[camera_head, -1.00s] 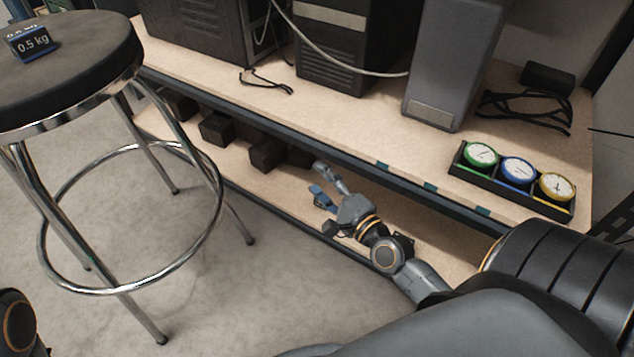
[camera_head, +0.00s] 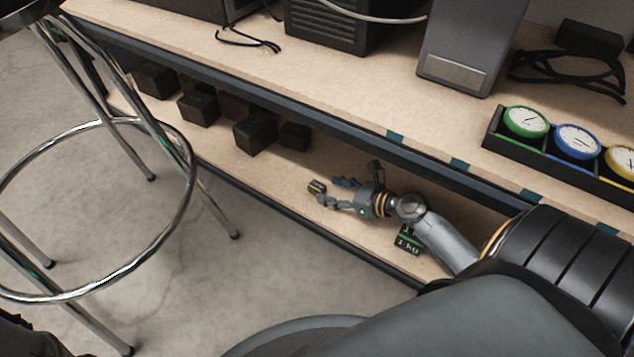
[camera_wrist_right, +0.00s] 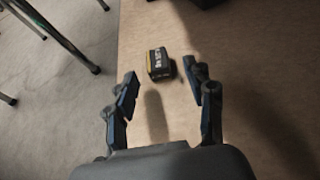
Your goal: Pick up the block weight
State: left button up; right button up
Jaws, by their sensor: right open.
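A small dark block weight with a yellow band and white lettering (camera_wrist_right: 159,63) lies on the wooden lower shelf in the right wrist view, just beyond and between my fingertips. In the head view the small block (camera_head: 317,187) shows at the tips of my right gripper (camera_head: 329,191). My right gripper (camera_wrist_right: 162,82) is open, its fingers spread with nothing between them. My left gripper is not in view.
Several plain dark blocks (camera_head: 255,131) stand farther back left on the lower shelf (camera_head: 240,184). The upper shelf edge (camera_head: 330,122) overhangs it. A metal stool (camera_head: 185,150) stands at left. Dials in a black tray (camera_head: 510,148) sit on the upper shelf.

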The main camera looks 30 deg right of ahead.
aim_at(322, 188)
jog(key=b+x, duration=0.4)
jog(key=x, duration=0.1)
jog(key=shift+w+a, duration=0.15)
jog(key=shift+a, duration=0.05)
jog(key=shift+c, duration=0.4)
grip_shut()
